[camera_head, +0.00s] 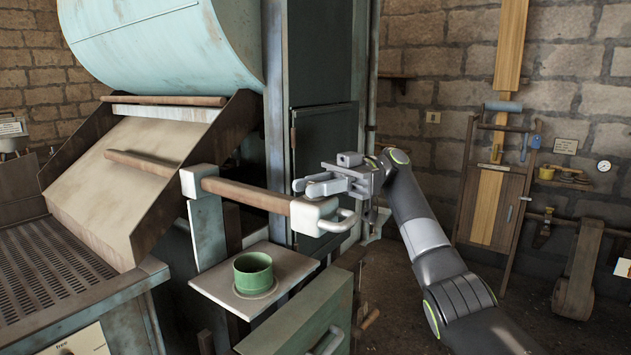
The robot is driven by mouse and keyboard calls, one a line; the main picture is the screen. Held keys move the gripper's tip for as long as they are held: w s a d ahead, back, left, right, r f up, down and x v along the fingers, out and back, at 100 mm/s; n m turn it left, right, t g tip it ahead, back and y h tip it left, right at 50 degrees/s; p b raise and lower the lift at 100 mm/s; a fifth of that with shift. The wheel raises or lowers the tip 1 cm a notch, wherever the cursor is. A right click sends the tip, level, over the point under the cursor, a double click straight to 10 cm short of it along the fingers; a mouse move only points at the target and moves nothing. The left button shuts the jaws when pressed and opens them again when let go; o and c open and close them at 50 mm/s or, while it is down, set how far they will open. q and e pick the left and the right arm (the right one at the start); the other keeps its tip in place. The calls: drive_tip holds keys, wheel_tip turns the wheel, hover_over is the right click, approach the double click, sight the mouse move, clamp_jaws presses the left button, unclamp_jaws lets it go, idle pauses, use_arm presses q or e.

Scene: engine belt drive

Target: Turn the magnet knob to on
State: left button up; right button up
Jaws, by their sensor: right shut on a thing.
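My right gripper (308,185) reaches in from the right, with its fingers pointing left. It is in front of the tall grey-green cabinet (325,130) and just above the white end block of a wooden bar. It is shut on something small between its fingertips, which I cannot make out. I cannot pick out the magnet knob or its on mark; the fingers may hide it. My left gripper is not in view.
The wooden bar (245,194) with white end blocks and a metal loop (340,222) lies close below the gripper. A green cup (253,272) stands on a small plate below. A pale blue drum (160,45) is at upper left.

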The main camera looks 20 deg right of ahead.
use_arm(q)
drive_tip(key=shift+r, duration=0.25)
use_arm(e)
drive_tip(key=shift+f+n+g+h, duration=0.15)
drive_tip(key=shift+n+g+h, duration=0.2)
drive_tip(key=shift+g, duration=0.45)
drive_tip(key=o, duration=1)
drive_tip(key=shift+c, duration=0.2)
